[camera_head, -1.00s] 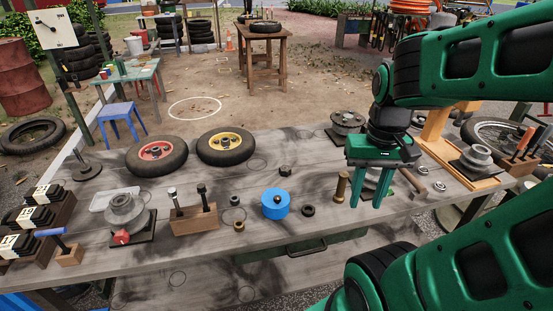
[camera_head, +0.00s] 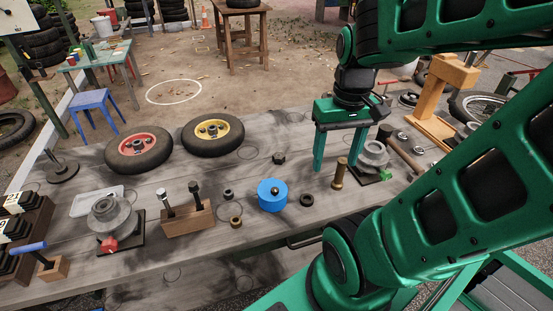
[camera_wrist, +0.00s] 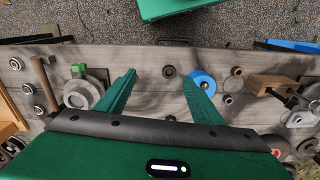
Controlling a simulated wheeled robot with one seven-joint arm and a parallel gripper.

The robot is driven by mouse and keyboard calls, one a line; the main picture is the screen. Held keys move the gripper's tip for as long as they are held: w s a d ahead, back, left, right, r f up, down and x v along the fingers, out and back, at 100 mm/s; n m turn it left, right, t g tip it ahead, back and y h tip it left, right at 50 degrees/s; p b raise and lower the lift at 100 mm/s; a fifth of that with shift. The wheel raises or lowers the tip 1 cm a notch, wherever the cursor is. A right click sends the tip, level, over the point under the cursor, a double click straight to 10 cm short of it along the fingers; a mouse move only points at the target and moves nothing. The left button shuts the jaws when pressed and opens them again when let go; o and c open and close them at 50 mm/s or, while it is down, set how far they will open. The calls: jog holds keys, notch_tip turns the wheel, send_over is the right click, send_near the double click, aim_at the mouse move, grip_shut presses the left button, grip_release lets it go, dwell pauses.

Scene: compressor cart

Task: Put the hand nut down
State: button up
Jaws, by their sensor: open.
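My gripper (camera_head: 338,160) is open over the right half of the bench, its two green fingers pointing down with nothing between them. The wrist view also shows the spread fingers (camera_wrist: 161,90). I cannot tell for certain which piece is the hand nut. A dark hex nut (camera_head: 279,158) lies left of my gripper. A black ring-like nut (camera_head: 307,199) lies nearer the front edge and shows in the wrist view (camera_wrist: 169,71). A brass nut (camera_head: 236,222) and a small dark nut (camera_head: 228,194) lie left of the blue round part (camera_head: 272,196).
A brass post (camera_head: 340,173) stands close by my fingers. A grey pulley fixture with a green piece (camera_head: 373,155) is just right of them. A wooden block with bolts (camera_head: 188,220), another fixture and two wheels (camera_head: 213,136) occupy the left. Bare wood lies around the hex nut.

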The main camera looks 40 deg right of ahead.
jog(key=w+d+f+n+t, duration=0.15)
jog(key=w+n, duration=0.35)
jog(key=w, duration=0.5)
jog(key=n+t+y, duration=0.1)
jog(key=n+y, duration=0.1)
jog(key=n, duration=0.4)
send_near(279, 155)
jog(key=x, duration=0.8)
jog(key=shift+f, duration=0.25)
jog(key=c, duration=1.2)
jog(key=shift+r, duration=0.15)
